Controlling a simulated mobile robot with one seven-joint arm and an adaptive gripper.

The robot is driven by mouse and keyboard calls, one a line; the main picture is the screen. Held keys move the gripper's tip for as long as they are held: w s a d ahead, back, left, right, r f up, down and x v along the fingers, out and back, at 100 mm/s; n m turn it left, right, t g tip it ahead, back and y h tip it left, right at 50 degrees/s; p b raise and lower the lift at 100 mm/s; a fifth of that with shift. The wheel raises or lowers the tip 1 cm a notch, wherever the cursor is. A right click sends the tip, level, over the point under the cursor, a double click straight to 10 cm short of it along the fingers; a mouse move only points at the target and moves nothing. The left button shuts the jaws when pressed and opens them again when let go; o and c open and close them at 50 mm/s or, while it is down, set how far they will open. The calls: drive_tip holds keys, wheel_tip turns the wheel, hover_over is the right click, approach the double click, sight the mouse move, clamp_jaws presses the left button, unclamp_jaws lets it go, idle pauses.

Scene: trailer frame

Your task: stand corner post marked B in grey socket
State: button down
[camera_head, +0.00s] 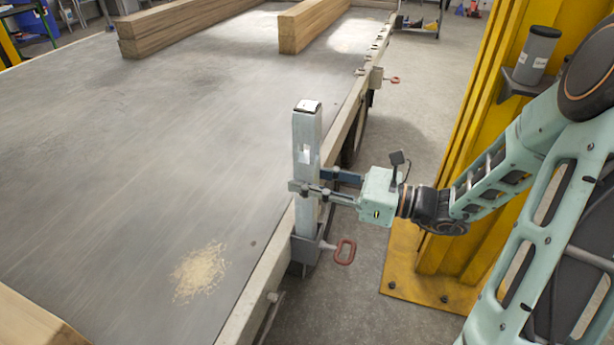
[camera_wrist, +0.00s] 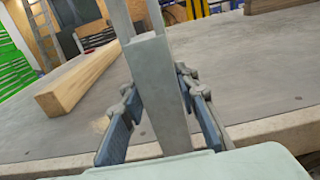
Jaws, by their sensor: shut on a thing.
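A light grey metal corner post (camera_head: 306,150) stands about upright at the trailer bed's side edge; it also shows in the wrist view (camera_wrist: 158,85). No letter B can be read on it; a pale patch shows on its upper face. My gripper (camera_head: 318,190) is shut around the post's middle from the right, and its fingers lie along both sides in the wrist view (camera_wrist: 160,110). The post's lower end meets the grey socket (camera_head: 306,248) on the bed's side. I cannot tell how deep it sits. A red-handled pin (camera_head: 345,251) sticks out of the socket.
The grey trailer bed (camera_head: 150,150) carries timber beams at the back (camera_head: 200,25) and front left (camera_head: 30,325). Sawdust (camera_head: 200,271) lies near the socket. A yellow column (camera_head: 470,150) with a shelf and dark canister (camera_head: 540,52) stands close to my arm.

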drive_tip(key=shift+r, duration=0.1)
drive_tip(key=c, duration=1.4)
unclamp_jaws()
drive_tip(key=shift+c, duration=0.2)
